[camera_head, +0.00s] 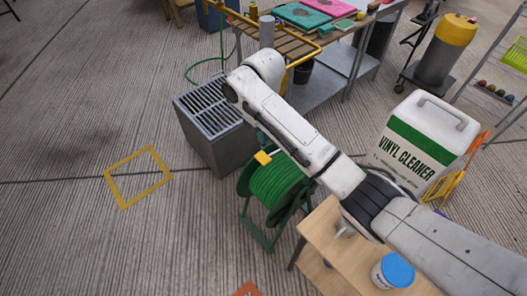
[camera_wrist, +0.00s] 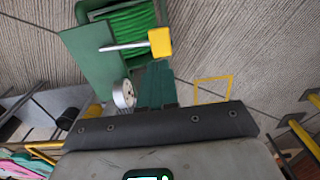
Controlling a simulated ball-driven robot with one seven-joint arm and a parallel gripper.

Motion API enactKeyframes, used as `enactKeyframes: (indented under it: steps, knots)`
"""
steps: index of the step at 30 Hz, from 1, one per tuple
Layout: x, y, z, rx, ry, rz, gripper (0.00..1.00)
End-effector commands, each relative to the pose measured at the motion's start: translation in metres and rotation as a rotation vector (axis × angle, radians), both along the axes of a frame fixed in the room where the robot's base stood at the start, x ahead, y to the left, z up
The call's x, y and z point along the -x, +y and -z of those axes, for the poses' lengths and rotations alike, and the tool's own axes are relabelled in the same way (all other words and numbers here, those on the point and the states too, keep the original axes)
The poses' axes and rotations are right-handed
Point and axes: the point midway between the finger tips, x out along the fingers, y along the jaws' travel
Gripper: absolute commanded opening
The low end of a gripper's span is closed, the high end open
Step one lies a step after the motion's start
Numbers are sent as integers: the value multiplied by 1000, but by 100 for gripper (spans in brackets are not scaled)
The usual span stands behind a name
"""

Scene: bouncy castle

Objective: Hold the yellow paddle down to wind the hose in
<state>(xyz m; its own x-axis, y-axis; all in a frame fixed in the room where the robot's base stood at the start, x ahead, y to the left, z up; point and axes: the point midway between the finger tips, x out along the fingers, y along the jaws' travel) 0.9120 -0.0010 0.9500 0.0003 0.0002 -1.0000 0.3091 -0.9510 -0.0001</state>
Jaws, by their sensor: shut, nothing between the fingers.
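The green hose reel (camera_head: 275,182) stands on the floor with green hose wound on its drum, which also shows in the wrist view (camera_wrist: 128,20). The yellow paddle (camera_head: 263,158) sticks out at its upper left. In the wrist view the paddle (camera_wrist: 160,41) is a yellow block on the end of a metal rod from the reel's green side plate. My gripper (camera_wrist: 157,68) is shut and empty, its dark green fingertips just below the paddle in that picture. I cannot tell whether they touch.
A grey slatted box (camera_head: 212,118) stands left of the reel. A wooden table (camera_head: 325,235) with a blue-lidded tub (camera_head: 393,271) is at lower right. A vinyl cleaner jug (camera_head: 425,140) stands to the right. A yellow square outline (camera_head: 119,196) marks otherwise clear floor at left.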

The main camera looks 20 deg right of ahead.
Motion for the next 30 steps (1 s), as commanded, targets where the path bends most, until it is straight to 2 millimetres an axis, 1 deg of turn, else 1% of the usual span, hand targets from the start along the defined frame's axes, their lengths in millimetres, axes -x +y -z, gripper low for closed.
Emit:
enactKeyframes:
  steps: [3,6,9,13,18,30]
  knots:
    - [1,-1,24,1,5,1,0]
    - [1,-1,42,1,4,2,0]
    - [1,-1,57,1,4,1,0]
    - [0,0,72,2,2,0,0]
    - [0,0,80,0,0,0,0]
    - [1,1,83,9,-2,-1,0]
